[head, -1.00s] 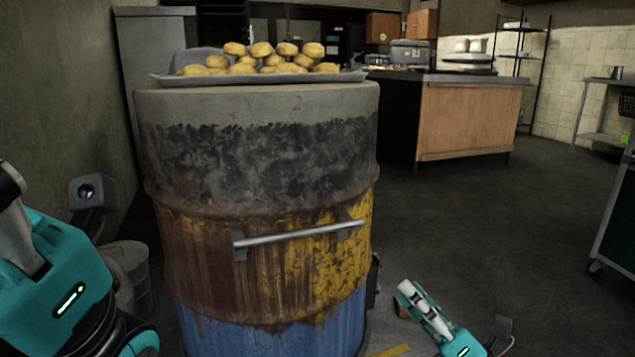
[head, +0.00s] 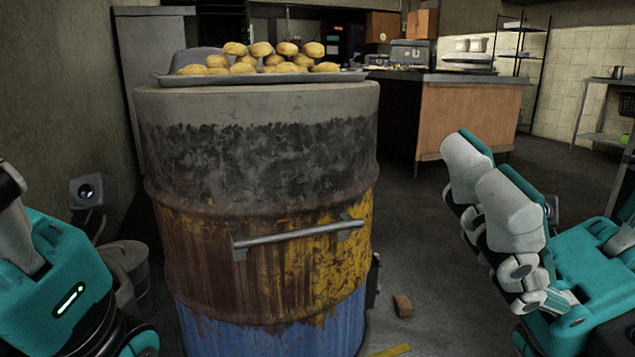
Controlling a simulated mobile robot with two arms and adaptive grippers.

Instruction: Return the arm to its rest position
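My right gripper (head: 482,178) is at the right of the head view, raised, with its two pale fingers pointing up and left. The fingers appear apart, with nothing between them. It is to the right of the barrel oven (head: 258,200) and clear of it. My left arm (head: 60,275) shows at the lower left edge. Its gripper fingers are not visible. The barrel oven stands upright in the middle, with a rusty, yellow and blue painted body and a metal bar handle (head: 297,234) on its front.
A tray (head: 260,79) of several bread rolls (head: 262,50) rests on top of the barrel. A wooden counter (head: 468,120) stands behind to the right. A bucket (head: 130,270) is left of the barrel.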

